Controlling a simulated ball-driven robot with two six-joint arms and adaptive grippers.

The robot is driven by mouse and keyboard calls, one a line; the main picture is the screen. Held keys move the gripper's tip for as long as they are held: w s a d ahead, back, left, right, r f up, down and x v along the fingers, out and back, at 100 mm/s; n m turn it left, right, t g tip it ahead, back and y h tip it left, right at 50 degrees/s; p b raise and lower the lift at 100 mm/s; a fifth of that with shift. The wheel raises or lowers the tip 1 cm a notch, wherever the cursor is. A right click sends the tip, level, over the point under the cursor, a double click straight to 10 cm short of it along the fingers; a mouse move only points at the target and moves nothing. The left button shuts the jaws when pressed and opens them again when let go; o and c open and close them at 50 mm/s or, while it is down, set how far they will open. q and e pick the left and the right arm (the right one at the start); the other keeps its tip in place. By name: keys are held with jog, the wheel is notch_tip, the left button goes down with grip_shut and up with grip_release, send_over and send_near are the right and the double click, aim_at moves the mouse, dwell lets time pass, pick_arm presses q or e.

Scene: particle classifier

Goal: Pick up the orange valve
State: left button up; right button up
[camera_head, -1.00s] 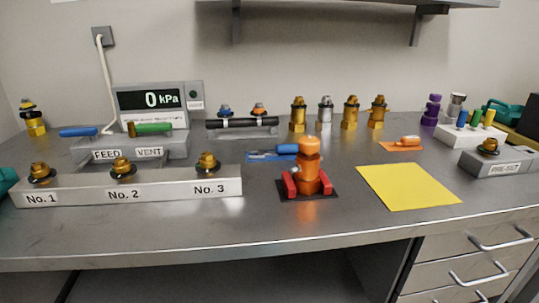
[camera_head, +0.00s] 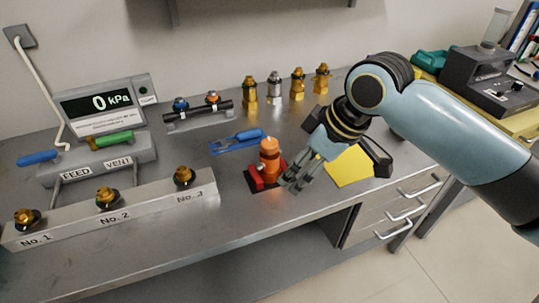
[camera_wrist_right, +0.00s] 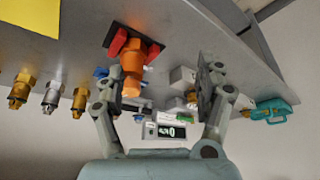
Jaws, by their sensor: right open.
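The orange valve (camera_head: 269,150) stands upright between red jaws (camera_head: 256,178) on a dark base plate on the bench. In the wrist view, which is upside down, the orange valve (camera_wrist_right: 132,62) shows near the left finger, with the red jaws (camera_wrist_right: 117,42) at its bench end. My right gripper (camera_head: 290,181) is just right of the valve in the head view, its fingers pointing down toward the bench. In the wrist view the right gripper (camera_wrist_right: 160,75) has its fingers spread wide, with nothing held. Whether a finger touches the valve cannot be told. My left gripper is out of view.
A blue tool on a blue mat (camera_head: 238,141) lies behind the valve. The labelled grey block (camera_head: 150,202) is to the left. Several brass and silver fittings (camera_head: 274,88) stand at the back. The yellow sheet (camera_head: 352,167) is partly behind my right gripper. Bench between block and valve is clear.

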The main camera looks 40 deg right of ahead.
jog(key=n+y, duration=0.1)
send_near(272, 143)
jog(key=f, duration=0.1)
jog(key=shift+t, duration=0.3)
jog(key=x, duration=0.5)
jog(key=shift+a, duration=0.25)
jog(key=shift+n, duration=0.3)
jog(key=x, duration=0.5)
jog(key=shift+w+f, duration=0.1)
jog(key=shift+f, duration=0.2)
jog(key=shift+d, duration=0.1)
jog(key=shift+c, duration=0.4)
grip_shut()
